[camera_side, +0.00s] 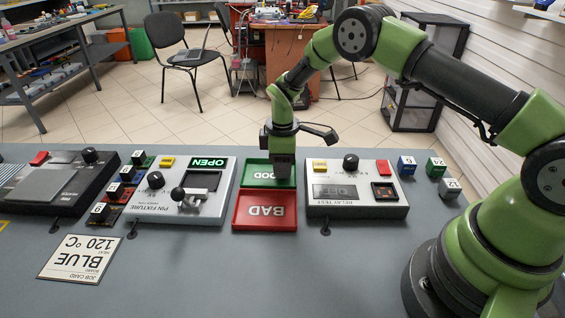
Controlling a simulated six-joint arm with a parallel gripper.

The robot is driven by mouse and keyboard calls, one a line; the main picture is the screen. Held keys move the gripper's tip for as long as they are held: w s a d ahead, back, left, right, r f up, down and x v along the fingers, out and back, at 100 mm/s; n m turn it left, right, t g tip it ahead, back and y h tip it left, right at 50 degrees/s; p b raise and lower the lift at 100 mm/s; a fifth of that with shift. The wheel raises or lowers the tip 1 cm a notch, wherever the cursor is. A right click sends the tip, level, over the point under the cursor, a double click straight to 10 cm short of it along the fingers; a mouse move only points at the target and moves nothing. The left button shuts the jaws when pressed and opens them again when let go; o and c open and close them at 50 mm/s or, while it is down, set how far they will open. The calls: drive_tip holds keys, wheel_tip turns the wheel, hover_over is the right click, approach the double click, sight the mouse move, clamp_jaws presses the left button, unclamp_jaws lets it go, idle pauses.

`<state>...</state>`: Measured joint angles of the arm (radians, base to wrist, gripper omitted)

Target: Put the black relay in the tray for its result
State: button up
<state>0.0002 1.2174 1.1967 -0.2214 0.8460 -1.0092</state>
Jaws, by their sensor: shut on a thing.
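My gripper (283,158) points down over the green tray marked GOOD (252,174), at its right part. It is shut on a small dark block, which I take for the black relay (283,170); the jaws hide much of it. I cannot tell whether the block touches the tray floor. The red tray marked BAD (265,224) lies in front of the green one and looks empty. The relay tester (340,208) stands just right of the trays, with a black knob and a dark socket; its dim display is hard to read.
The pin fixture (200,212), with a lit OPEN sign and lever, stands left of the trays. Blue (406,165), green (435,167) and grey (449,188) blocks sit right of the tester. A job card (82,258) lies front left.

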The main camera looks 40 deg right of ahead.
drive_tip(key=o, duration=0.9)
drive_tip(key=shift+f, duration=0.1)
